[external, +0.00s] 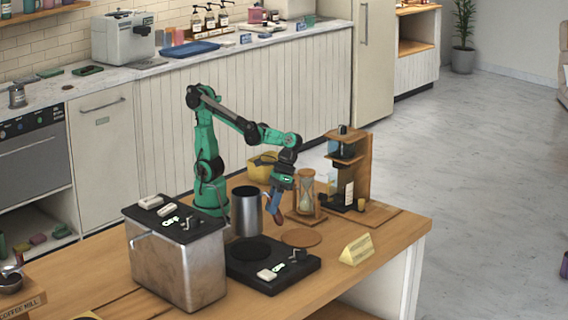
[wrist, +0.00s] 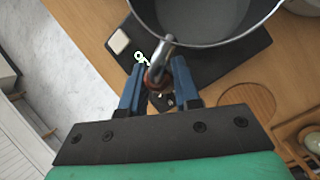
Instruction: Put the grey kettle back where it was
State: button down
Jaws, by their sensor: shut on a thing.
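The grey kettle (external: 246,212) is an upright open-topped metal jug beside the rear edge of a black hot plate (external: 295,274). In the wrist view its open top and grey inside (wrist: 200,15) fill the upper edge, with the black plate (wrist: 222,62) showing below it. My gripper (external: 275,210) is at the kettle's right side. In the wrist view the blue fingers of my gripper (wrist: 157,85) are closed around the kettle's handle. I cannot tell whether the kettle's base touches anything.
A bare round wooden disc (external: 300,238) lies right of the kettle. An hourglass (external: 306,192) and a wooden bottle stand (external: 350,165) are behind it. A large metal box (external: 178,262) stands at left, a yellow sign (external: 356,249) at right. A yellow vessel (external: 262,167) is behind.

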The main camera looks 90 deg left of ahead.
notch_tip(320, 180, up, 14)
jog(key=f, duration=0.1)
jog(key=w+a+f+n+t+h, duration=0.25)
jog(key=w+a+n, duration=0.55)
jog(key=w+a, duration=0.8)
jog(key=shift+t+y, duration=0.25)
jog(key=shift+y, duration=0.1)
jog(key=shift+s+a+f, duration=0.15)
jog(key=shift+f, duration=3.1)
jog(key=shift+s+a+f, duration=0.1)
jog(key=shift+a+f, duration=0.1)
jog(key=shift+f, duration=3)
jog(key=shift+s+a+f, duration=0.15)
jog(key=shift+f, duration=3.1)
jog(key=shift+f, duration=0.1)
jog(key=c, duration=0.6)
grip_release()
